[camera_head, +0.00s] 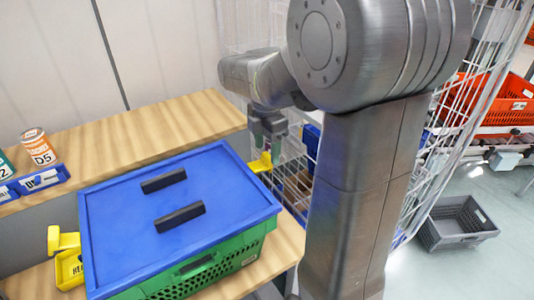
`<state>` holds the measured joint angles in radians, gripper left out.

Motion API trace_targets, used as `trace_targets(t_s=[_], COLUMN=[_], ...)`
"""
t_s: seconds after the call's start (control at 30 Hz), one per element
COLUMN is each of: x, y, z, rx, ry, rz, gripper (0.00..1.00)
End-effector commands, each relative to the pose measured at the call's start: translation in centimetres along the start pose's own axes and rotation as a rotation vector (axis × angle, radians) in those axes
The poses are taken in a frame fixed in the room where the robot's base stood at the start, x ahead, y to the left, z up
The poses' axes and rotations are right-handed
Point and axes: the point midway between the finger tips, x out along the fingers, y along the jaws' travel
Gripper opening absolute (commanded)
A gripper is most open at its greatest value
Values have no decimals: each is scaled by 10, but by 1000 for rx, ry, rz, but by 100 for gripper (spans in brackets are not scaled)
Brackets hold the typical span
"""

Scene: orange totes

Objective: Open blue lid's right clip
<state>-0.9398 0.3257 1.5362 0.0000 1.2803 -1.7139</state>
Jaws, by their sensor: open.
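The blue lid (115,222) lies on a green crate (225,264) on the wooden worktop and has two black handles on top. The lid's right clip (261,163) is yellow and sticks out beyond the lid's right edge. My gripper (267,150) points down just above and beside this clip, with its jaws open. From this angle I cannot tell whether a finger touches the clip.
Wire mesh cage walls (458,130) stand right of the worktop. A can (38,148) and small blue bins (42,181) sit on the shelf at left. A grey crate (458,225) lies on the floor; an orange tote (495,100) is at far right.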

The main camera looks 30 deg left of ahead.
Motion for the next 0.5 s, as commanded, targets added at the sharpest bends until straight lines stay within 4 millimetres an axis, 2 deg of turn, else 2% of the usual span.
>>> trace_targets(t_s=[0.1,0.2,0.5], x=[14,20,22], y=[0,0,0], z=[0,0,0], rx=[0,1,1], ry=[0,0,0], rz=[-1,-1,1], gripper=[58,58,58])
